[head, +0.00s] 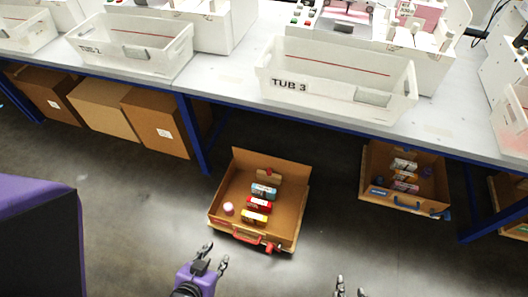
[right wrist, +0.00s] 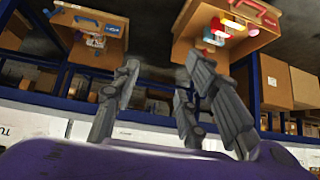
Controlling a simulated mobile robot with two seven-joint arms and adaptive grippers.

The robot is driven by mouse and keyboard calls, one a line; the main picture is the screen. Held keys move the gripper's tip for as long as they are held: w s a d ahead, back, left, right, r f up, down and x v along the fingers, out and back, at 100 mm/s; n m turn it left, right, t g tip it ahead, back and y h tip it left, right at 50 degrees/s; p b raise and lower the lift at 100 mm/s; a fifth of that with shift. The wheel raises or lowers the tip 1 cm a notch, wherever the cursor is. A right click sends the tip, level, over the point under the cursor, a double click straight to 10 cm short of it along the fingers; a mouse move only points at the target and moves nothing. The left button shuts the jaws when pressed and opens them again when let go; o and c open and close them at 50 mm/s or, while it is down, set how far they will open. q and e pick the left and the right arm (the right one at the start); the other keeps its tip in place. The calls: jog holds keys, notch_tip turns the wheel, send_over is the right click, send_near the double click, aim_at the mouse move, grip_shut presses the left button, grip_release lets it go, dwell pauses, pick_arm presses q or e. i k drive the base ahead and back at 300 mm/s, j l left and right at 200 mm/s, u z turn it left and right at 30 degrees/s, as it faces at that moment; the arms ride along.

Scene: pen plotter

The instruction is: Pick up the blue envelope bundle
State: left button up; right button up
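I cannot make out a blue envelope bundle for certain in either view. A blue-and-white item (head: 263,191) lies in an open brown case on the floor, but it looks more like a small roll or can. My left gripper (head: 215,254) is open and empty, in front of the case at its lower left. My right gripper (head: 350,287) shows only its fingertips at the bottom edge of the head view. In the right wrist view its fingers (right wrist: 165,80) are spread, with nothing between them.
The open case (head: 290,205) also holds a red item (head: 258,204), a yellow item (head: 255,218) and a glowing pinkish item (head: 228,208). A second case (head: 375,165) sits under the bench (head: 225,80). White tubs (head: 335,85) stand on the bench. Cardboard boxes (head: 155,122) sit below. The floor between is clear.

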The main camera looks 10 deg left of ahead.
aim_at(265, 192)
jog(key=k+u, duration=0.2)
jog(key=k, duration=0.3)
jog(key=k+j+u, duration=0.2)
jog(key=k, duration=0.25)
